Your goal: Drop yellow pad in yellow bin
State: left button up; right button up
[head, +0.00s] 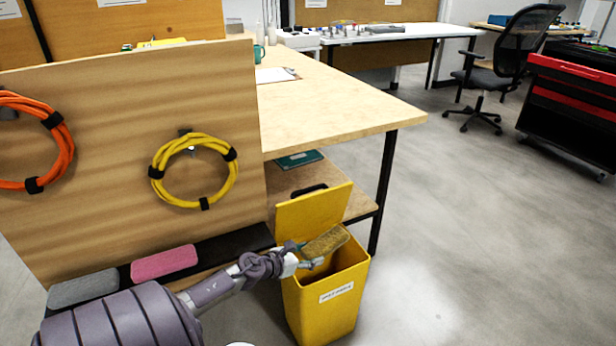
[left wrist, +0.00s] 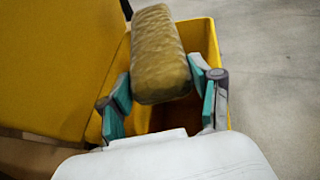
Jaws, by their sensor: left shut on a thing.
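My left gripper (head: 306,256) is shut on the yellow pad (head: 326,241) and holds it above the opening of the yellow bin (head: 328,308). The bin's yellow lid (head: 312,208) stands raised at its back. In the left wrist view the pad (left wrist: 159,55) is a dirty yellow, quilted block between the two teal fingertips of my left gripper (left wrist: 165,92). The bin's rim (left wrist: 214,45) and dark inside show behind and below the pad. My right gripper is not in view.
A pink pad (head: 164,263) and a grey pad (head: 84,287) lie on a dark ledge below a wooden board (head: 110,160). Yellow (head: 232,180) and orange (head: 66,150) cable coils hang on the board. A wooden table (head: 340,110) stands behind the bin.

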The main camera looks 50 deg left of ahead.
pick_arm(q)
jog(key=o, duration=1.2)
jog(key=s, duration=1)
jog(key=s+r, duration=0.1)
jog(key=s, duration=0.3)
jog(key=shift+s+a, duration=0.25)
jog(key=shift+s, duration=0.15)
